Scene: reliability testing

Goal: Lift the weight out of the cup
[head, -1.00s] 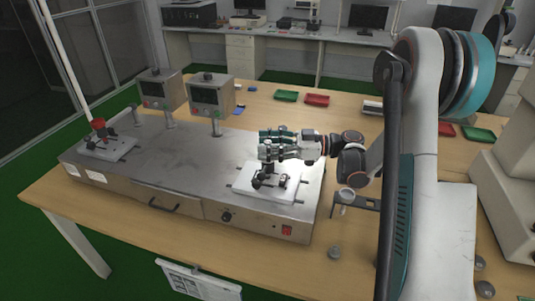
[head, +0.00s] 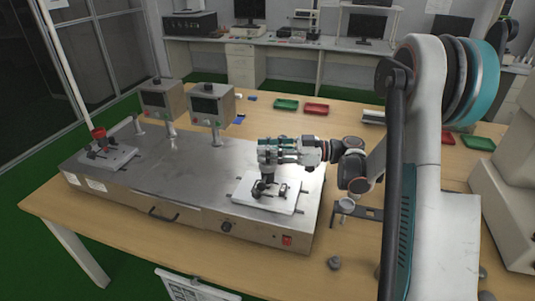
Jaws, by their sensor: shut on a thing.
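My gripper (head: 268,174) points down over the white plate (head: 290,207) at the right end of the steel bench unit. It is shut on a small dark grey thing, which I take to be the weight; the fingers and the fixture hide most of it. Dark clamp parts (head: 258,190) stand on the plate right under the fingers. I cannot make out a cup there, nor whether the weight is clear of one. A red cup (head: 99,133) stands in a similar fixture at the far left end of the unit.
A small cup-like part in a bracket (head: 347,205) and a grey weight (head: 334,263) are on the right. Green (head: 286,104) and red (head: 316,108) trays lie at the back.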

